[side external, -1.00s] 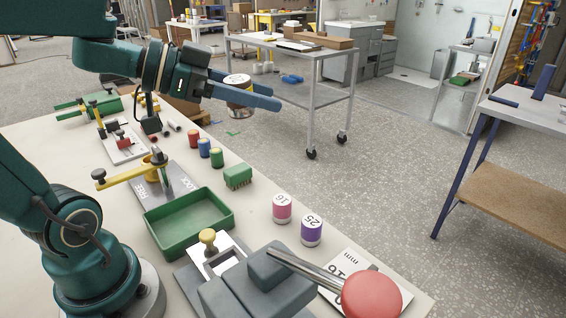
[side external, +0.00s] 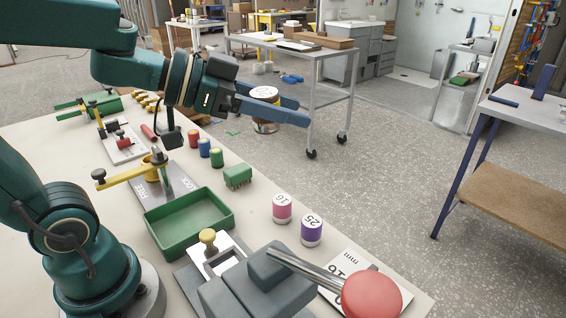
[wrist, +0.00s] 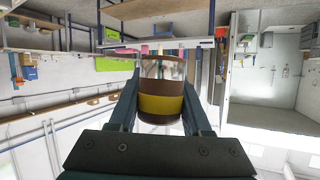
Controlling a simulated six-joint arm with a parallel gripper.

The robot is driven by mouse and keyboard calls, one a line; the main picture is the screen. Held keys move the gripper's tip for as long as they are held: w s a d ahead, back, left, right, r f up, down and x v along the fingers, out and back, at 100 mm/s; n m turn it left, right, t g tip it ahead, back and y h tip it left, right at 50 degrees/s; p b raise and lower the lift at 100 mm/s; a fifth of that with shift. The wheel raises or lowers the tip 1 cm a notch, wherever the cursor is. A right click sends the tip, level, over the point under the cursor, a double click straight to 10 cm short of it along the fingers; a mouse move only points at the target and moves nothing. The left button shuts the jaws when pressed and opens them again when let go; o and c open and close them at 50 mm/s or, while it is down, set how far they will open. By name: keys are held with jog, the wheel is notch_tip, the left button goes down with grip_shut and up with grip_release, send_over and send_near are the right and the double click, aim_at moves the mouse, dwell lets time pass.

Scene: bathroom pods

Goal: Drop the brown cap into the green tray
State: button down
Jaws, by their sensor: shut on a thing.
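My gripper (side external: 270,108) is shut on the brown cap (side external: 264,97), a short cylinder with a white numbered top and a brown side. It is held in the air beyond the table's far edge. In the wrist view the cap (wrist: 160,106) sits between the two fingers, showing a brown and a yellow band and a shiny part. The green tray (side external: 168,246) is an empty open box on the table, nearer the camera and to the left of my gripper.
Red, blue and green small cylinders (side external: 204,147) and a green block (side external: 237,176) stand behind the tray. Pink (side external: 282,208) and purple (side external: 311,229) caps stand to its right. A red-knobbed lever (side external: 371,293) is at the front.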

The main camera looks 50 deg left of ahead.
jog(key=d, duration=0.1)
jog(key=d+f, duration=0.1)
jog(key=d, duration=0.3)
jog(key=shift+s+f, duration=0.1)
jog(key=shift+f, duration=0.25)
jog(key=shift+d+f, duration=0.15)
jog(key=shift+d, duration=0.05)
jog(key=shift+s+f+n+y, duration=0.1)
jog(key=shift+f+n+y, duration=0.05)
jog(key=shift+n+y, duration=0.2)
